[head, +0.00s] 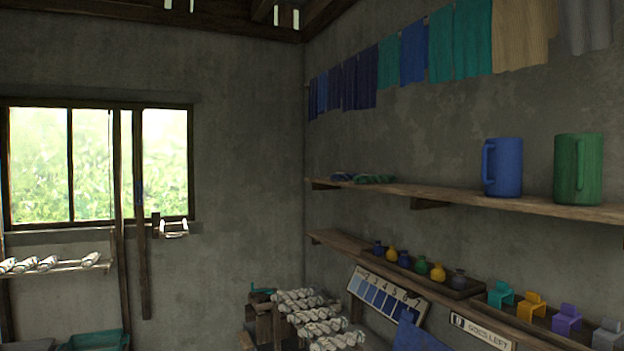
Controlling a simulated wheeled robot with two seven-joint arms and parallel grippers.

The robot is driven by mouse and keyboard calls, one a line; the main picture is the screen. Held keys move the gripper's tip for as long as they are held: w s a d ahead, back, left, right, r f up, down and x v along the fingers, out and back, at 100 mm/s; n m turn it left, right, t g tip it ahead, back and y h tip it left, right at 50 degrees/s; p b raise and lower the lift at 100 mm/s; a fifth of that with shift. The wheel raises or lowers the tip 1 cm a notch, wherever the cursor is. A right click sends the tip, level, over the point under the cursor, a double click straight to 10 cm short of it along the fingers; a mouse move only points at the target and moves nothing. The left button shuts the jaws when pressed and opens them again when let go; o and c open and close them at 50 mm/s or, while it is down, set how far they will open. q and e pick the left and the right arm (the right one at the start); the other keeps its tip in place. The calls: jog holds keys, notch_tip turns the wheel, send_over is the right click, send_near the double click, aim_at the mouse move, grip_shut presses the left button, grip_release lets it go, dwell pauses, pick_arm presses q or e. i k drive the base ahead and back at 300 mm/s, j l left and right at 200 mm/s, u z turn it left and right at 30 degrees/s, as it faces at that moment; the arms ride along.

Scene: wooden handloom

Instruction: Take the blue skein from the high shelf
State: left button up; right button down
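The high shelf (460,194) is a wooden plank on the right wall. A small dark blue skein (343,177) lies at its far left end. A green skein (375,179) lies just to the right of it, close or touching; I cannot tell which. Neither of my grippers is in the head view.
A blue mug (503,167) and a green mug (578,168) stand on the same shelf. A lower shelf (340,242) below holds several small coloured jars (421,266). White skeins (310,315) are stacked below. Dyed cloths (412,60) hang above. The shelf between green skein and blue mug is clear.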

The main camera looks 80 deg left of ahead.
aim_at(338, 177)
jog(key=u, duration=0.45)
jog(key=j+u, duration=0.1)
jog(key=u, duration=0.75)
jog(key=j+u, duration=0.1)
jog(key=u, duration=0.35)
jog(key=i+j, duration=0.4)
jog(key=j, duration=0.2)
jog(key=i+j+u, duration=0.1)
jog(key=i+j, duration=0.3)
jog(key=j, duration=0.15)
jog(key=i+j, duration=0.45)
jog(key=j+z, duration=0.15)
jog(key=z, duration=0.25)
jog(key=j+z, duration=0.1)
jog(key=z, duration=0.25)
jog(key=j+z, duration=0.1)
jog(key=z, duration=0.3)
jog(key=k+j+z, duration=0.1)
jog(key=z, duration=0.25)
